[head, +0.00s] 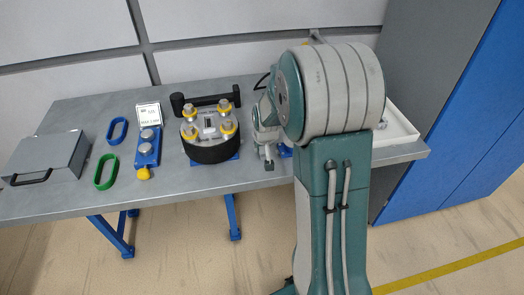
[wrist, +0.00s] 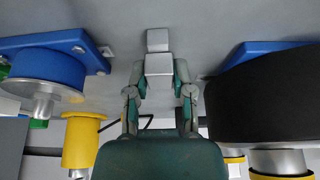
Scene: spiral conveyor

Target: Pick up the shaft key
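The shaft key is a small silver-grey block (wrist: 158,66) between my fingertips in the wrist view. My gripper (wrist: 160,80) has a green finger close against each side of it, with no clear gap, so it looks shut on the key. The far end of the key points away from my palm. In the head view my gripper (head: 266,146) points down over the right half of the table, and the small grey block shows below its fingers. I cannot tell whether the key touches the table.
A black round fixture with yellow-collared posts (head: 208,150) stands left of my gripper on the grey table (head: 240,178). A blue-based part (head: 285,151) is close on the right, partly hidden by my arm. A white tray (head: 400,131) lies farther right. Blue and green loops lie left.

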